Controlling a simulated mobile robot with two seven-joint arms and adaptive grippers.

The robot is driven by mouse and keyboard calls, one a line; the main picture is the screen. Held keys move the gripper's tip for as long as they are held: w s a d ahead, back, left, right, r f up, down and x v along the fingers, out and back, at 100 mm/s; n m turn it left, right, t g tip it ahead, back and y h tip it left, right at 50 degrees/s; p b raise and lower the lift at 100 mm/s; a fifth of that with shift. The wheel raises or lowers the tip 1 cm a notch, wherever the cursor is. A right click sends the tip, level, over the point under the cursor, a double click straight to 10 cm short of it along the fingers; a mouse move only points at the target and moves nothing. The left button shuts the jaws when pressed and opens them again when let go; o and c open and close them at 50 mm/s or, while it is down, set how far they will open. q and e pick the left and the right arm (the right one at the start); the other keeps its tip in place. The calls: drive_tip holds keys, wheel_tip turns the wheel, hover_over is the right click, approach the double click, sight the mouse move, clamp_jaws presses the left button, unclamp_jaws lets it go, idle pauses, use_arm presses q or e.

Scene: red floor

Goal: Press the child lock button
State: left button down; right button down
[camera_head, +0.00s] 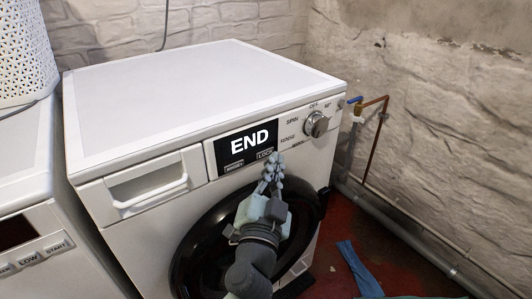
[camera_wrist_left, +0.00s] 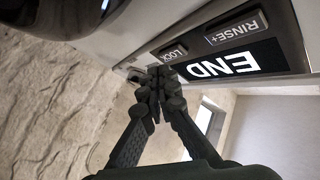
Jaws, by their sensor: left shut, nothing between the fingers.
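The white washing machine (camera_head: 205,100) has a black display (camera_head: 241,144) reading "END". Below the word are two labelled buttons: a "RINSE+" button (camera_wrist_left: 236,29) and a "LOCK" button (camera_head: 265,155), which I take as the child lock. The lock button also shows in the left wrist view (camera_wrist_left: 174,54). My left gripper (camera_head: 272,158) is shut and empty. Its fingertips (camera_wrist_left: 160,72) are at the lower edge of the lock button, very close to it. I cannot tell whether they touch. My right gripper is not in view.
A round dial (camera_head: 316,124) sits right of the display, and a detergent drawer (camera_head: 146,187) left of it. The black door ring (camera_head: 190,255) is behind my left arm. A second white appliance (camera_head: 30,190) stands close on the left. A blue cloth (camera_head: 358,268) lies on the red floor.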

use_arm(q)
drive_tip(key=shift+w+a, duration=0.1)
idle(0.4)
drive_tip(key=shift+w+a, duration=0.15)
drive_tip(key=shift+w, duration=0.1)
drive_tip(key=shift+w+a, duration=0.25)
idle(0.9)
drive_tip(key=shift+s+d, duration=0.1)
drive_tip(key=shift+s+d+b, duration=0.4)
drive_tip(key=shift+s+b, duration=0.05)
drive_tip(key=shift+s, duration=0.05)
drive_tip(key=s+d+b, duration=0.1)
drive_tip(key=s, duration=0.1)
drive_tip(key=s+d+b, duration=0.1)
drive_tip(key=s+d, duration=0.1)
idle(0.5)
idle(0.5)
